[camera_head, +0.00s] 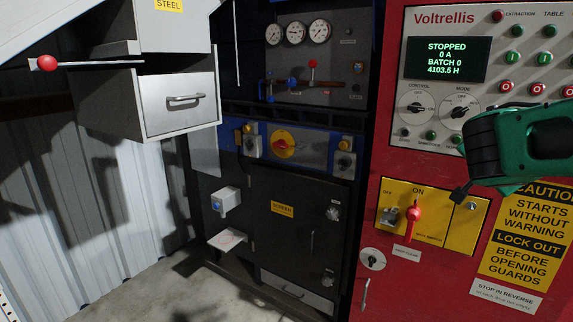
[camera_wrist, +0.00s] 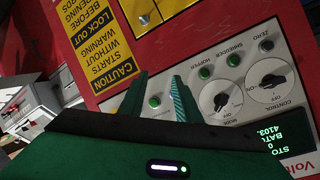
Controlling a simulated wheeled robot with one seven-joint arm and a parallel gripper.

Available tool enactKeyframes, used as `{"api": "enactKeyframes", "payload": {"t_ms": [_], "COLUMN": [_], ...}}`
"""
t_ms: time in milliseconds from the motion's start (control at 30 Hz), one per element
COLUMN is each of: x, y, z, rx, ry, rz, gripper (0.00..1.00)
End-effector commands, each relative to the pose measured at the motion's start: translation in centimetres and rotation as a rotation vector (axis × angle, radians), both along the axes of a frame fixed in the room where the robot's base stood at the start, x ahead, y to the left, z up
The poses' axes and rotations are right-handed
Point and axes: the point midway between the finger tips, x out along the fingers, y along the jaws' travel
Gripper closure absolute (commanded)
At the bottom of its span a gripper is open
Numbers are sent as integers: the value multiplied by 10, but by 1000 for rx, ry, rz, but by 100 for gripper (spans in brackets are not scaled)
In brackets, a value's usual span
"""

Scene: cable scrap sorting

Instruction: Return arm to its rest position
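My gripper (camera_head: 459,194) is at the right in the camera_head view, in front of the red control cabinet (camera_head: 390,285), at the level between its buttons and the yellow switch panel (camera_head: 449,238). In the camera_wrist view two green fingers of my gripper (camera_wrist: 160,76) stand apart with a gap between them. Nothing shows between them. My arm's green housing (camera_head: 545,140) reaches in from the right edge and hides part of the cabinet front.
The yellow panel has a red-handled switch (camera_head: 413,215). The display (camera_head: 446,59) reads STOPPED. A dark machine (camera_head: 290,190) with gauges stands at centre. Grey drawers (camera_head: 180,100) and a red-knobbed lever (camera_head: 47,63) are at left. Floor (camera_head: 225,292) shows at lower left.

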Motion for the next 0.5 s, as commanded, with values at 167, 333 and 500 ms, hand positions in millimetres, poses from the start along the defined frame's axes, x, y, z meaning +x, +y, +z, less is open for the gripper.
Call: {"api": "enactKeyframes", "payload": {"t_ms": [167, 333, 500], "x": [-84, -172, -252], "y": [-16, 4, 43], "z": [-81, -144, -182], "rx": [77, 189, 307], "ry": [397, 749, 1005], "rz": [47, 212, 449], "gripper": [70, 70, 70]}}
